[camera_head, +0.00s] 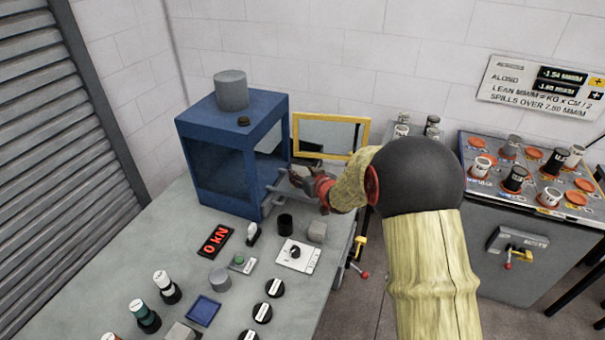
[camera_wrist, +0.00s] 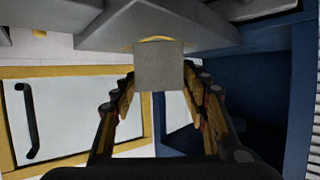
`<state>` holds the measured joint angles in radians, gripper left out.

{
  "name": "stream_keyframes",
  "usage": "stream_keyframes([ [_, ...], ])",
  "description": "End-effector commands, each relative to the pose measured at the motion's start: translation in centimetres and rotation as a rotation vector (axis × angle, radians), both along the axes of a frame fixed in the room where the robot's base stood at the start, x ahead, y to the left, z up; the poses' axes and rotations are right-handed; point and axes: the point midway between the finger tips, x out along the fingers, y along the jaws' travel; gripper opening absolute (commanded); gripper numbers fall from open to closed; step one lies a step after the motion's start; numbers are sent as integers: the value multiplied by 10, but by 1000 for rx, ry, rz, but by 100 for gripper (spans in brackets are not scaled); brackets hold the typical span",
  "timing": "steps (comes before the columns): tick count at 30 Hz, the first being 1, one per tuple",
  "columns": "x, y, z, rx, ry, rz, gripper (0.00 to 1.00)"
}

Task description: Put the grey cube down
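A small grey cube (camera_wrist: 158,65) sits between the fingertips of my gripper (camera_wrist: 158,78) in the wrist view, with a fingertip against each side. My gripper (camera_head: 298,181) is in front of the open side of a blue cabinet (camera_head: 216,170) in the head view, above the bench. The held cube is hard to make out there. Another grey cube (camera_head: 317,231) stands on the bench beside a white dial panel.
The cabinet's yellow-framed door (camera_head: 331,117) is swung open behind my gripper. A grey cylinder (camera_head: 231,90) stands on the cabinet.

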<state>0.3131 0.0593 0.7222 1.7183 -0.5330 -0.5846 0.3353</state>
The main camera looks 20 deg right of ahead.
Motion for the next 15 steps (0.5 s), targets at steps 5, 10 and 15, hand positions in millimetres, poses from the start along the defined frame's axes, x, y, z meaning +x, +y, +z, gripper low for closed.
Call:
stream_keyframes([
  [5, 0, 0, 0, 0, 0, 0, 56],
  [10, 0, 0, 0, 0, 0, 0, 56],
  [15, 0, 0, 5, 0, -1, 0, 56],
])
